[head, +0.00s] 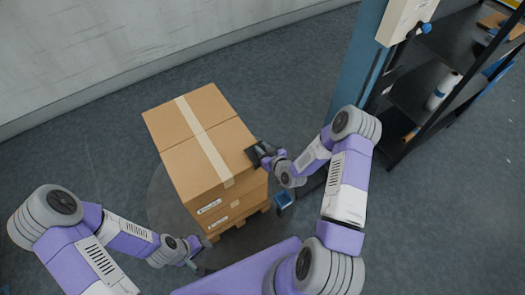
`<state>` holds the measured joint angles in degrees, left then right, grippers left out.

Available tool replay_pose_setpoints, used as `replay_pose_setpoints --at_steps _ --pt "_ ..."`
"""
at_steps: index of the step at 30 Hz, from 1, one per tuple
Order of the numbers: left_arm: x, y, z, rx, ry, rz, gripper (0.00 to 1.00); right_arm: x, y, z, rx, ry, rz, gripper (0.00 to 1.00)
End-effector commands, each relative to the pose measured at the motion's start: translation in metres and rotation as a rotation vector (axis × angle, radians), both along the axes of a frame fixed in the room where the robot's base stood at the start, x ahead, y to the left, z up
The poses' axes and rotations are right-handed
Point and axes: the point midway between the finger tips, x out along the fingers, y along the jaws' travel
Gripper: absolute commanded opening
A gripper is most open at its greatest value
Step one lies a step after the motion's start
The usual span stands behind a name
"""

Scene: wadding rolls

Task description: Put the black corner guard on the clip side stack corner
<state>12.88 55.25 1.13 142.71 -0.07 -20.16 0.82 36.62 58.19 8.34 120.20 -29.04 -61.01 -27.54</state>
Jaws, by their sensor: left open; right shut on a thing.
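A stack of brown cartons (205,140) stands on a wooden pallet (240,218), with a pale tape strip across its top. My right gripper (262,152) is at the stack's right edge, shut on a small black piece, which looks like the black corner guard (252,156). The guard is beside the top carton's edge; I cannot tell whether it touches. The gripper hides part of it. My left gripper (200,254) is open and empty, low in front of the stack's near left corner. I cannot make out the clip.
The pallet stands on a dark round turntable (160,205). A blue column (357,70) with a pale box (405,20) rises behind my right arm. A black shelf (412,90) holding a white roll (443,90) is at the right. The floor left of the stack is clear.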

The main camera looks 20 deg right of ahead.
Motion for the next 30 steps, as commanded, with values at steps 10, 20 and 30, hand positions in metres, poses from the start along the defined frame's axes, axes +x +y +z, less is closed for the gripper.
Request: replay_pose_setpoints --at_steps 10,20,30 --pt "0.0 -0.0001 -0.0033 0.0 0.0 0.0 0.43 0.0003 0.0001 -0.0076 0.0 -0.002 0.0 0.0" --pt "0.0 0.0 -0.0052 0.0 0.0 0.0 0.43 0.0001 0.0001 -0.0094 0.0 -0.001 0.0 0.48" --pt "-0.0001 0.0 0.0012 0.0 0.0 0.0 0.43 0.0001 0.0002 -0.0035 0.001 -0.001 0.0 0.48"
